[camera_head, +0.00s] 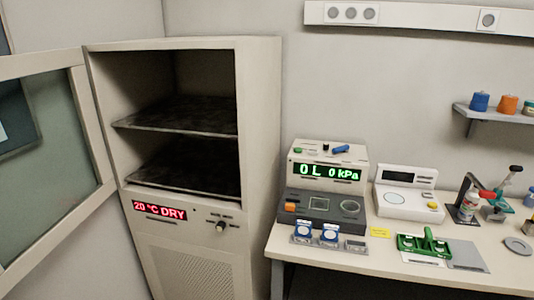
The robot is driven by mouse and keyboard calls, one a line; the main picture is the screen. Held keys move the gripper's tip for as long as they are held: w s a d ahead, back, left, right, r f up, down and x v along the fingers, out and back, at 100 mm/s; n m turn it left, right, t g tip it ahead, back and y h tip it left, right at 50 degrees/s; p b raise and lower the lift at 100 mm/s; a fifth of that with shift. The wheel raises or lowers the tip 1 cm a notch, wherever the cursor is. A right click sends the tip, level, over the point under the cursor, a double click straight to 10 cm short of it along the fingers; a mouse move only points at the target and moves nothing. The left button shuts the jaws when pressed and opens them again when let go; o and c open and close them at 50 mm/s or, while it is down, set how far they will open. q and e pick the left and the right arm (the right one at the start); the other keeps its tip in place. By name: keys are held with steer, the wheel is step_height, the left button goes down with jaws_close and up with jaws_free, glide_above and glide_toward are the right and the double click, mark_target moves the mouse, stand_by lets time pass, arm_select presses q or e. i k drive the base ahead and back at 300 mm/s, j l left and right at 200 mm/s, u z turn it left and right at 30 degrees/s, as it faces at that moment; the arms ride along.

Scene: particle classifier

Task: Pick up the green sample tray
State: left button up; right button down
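The green sample tray (413,246) lies on the table, towards its front edge. It has a raised green handle part in its middle and sits partly on or beside a flat grey plate (466,256); I cannot tell which. Nothing holds it. Neither my left nor my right gripper shows in the head view.
An open drying cabinet (262,150) with dark shelves stands left of the table (380,262), its glass door (60,150) swung open. A device reading 0L 0kPa (328,176), a white scale (406,198) and a clamp stand (464,200) stand behind the tray.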

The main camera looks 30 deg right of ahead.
mark_target(425, 246)
steer(key=z, duration=2.05)
steer(key=i, duration=0.1)
